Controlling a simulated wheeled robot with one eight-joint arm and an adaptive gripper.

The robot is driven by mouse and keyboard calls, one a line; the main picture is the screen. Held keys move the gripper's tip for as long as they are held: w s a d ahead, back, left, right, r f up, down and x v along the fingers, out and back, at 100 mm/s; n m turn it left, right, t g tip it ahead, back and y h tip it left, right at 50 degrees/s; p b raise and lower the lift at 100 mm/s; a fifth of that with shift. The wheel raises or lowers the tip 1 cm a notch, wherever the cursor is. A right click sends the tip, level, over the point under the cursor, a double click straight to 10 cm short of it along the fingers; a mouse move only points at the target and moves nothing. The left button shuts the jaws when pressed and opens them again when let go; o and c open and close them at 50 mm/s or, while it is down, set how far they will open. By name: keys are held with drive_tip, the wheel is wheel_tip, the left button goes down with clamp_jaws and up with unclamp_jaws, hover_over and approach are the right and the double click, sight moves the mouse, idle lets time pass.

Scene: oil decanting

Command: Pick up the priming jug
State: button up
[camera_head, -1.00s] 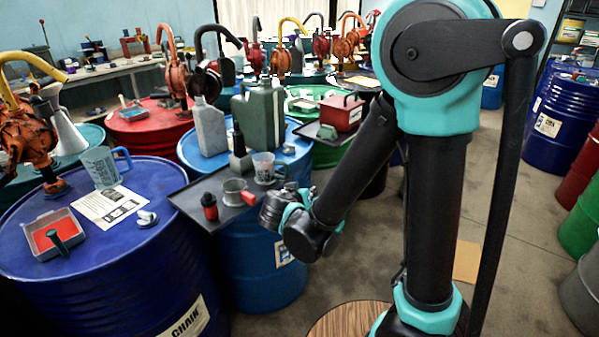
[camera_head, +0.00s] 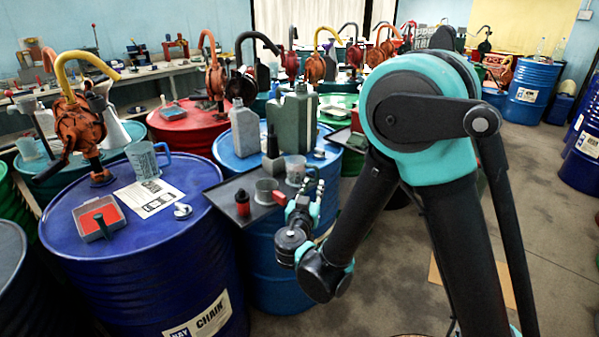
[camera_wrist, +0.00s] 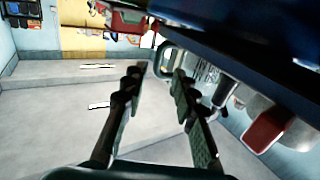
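Several jug-like vessels are in view, and I cannot tell for sure which is the priming jug. A clear jug (camera_head: 295,170) with printed marks stands on a dark tray (camera_head: 229,189) on a blue drum. A larger bluish clear jug (camera_head: 144,161) stands on the nearer blue drum. My gripper (camera_head: 303,198) is at the tray's right side, close to the clear jug. In the wrist view my gripper (camera_wrist: 160,85) is open with nothing between its fingers. A clear marked vessel (camera_wrist: 206,73) lies just beyond its right finger.
A grey cup (camera_head: 265,190) with a red handle, a red-and-black bottle (camera_head: 242,203), a grey canister (camera_head: 244,128) and a green canister (camera_head: 292,122) crowd the tray area. A red parts tray (camera_head: 99,217) lies on the nearer drum. Floor is open at right.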

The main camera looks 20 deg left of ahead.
drive_tip(key=w+a, duration=0.1)
drive_tip(key=w, duration=1)
drive_tip(key=shift+a, duration=0.3)
drive_tip(key=shift+r, duration=0.1)
clamp_jaws()
